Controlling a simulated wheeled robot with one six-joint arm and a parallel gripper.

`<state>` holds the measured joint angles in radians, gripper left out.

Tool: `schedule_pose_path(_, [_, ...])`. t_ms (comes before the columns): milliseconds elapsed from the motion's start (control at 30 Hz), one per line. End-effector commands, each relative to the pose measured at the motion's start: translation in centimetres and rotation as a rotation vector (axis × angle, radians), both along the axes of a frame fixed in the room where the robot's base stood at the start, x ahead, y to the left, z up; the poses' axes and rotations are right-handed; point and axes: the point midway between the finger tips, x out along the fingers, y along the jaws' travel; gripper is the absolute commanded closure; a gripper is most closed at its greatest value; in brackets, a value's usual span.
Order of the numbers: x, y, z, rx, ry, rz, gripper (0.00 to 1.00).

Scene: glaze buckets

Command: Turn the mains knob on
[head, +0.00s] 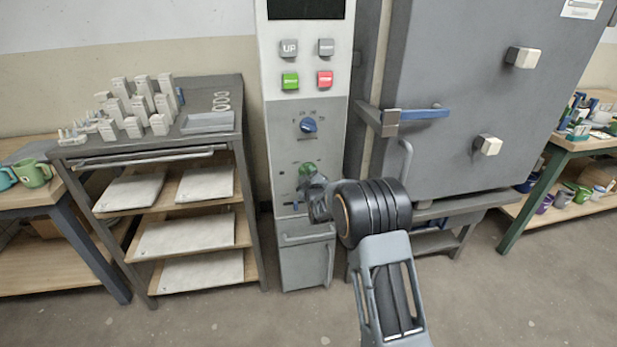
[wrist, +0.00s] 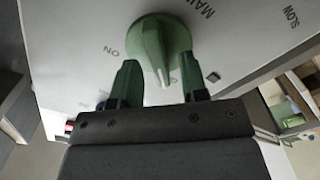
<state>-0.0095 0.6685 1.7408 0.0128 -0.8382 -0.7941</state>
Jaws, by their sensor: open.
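The mains knob (wrist: 160,42) is round and green with a white pointer line, set on the pale panel. In the wrist view its pointer is aimed down between my fingers, away from the ON mark (wrist: 112,51) at the left. My gripper (wrist: 159,70) is open, with one green fingertip on each side of the knob's lower edge; I cannot tell whether they touch it. In the head view the knob (head: 307,168) shows only partly behind my gripper (head: 311,187), low on the control column.
A blue knob (head: 309,125) sits above on the column, below a green button (head: 290,81) and a red button (head: 325,79). The grey kiln door (head: 470,90) with its blue-handled latch (head: 420,114) is close on the right. A shelf rack (head: 240,130) stands left.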

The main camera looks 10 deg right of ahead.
Motion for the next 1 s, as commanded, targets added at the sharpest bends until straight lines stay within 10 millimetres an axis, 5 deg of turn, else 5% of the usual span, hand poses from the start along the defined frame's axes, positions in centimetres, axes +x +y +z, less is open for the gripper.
schedule_pose_path(233, [0.02, 0.0, 0.0, 0.0, 0.0, 0.0, 0.61])
schedule_pose_path(633, [0.0, 0.01, -0.01, 0.0, 0.0, 0.0, 0.99])
schedule_pose_path(1000, [0.01, 0.0, -0.18, 0.035, -0.001, 0.001, 1.0])
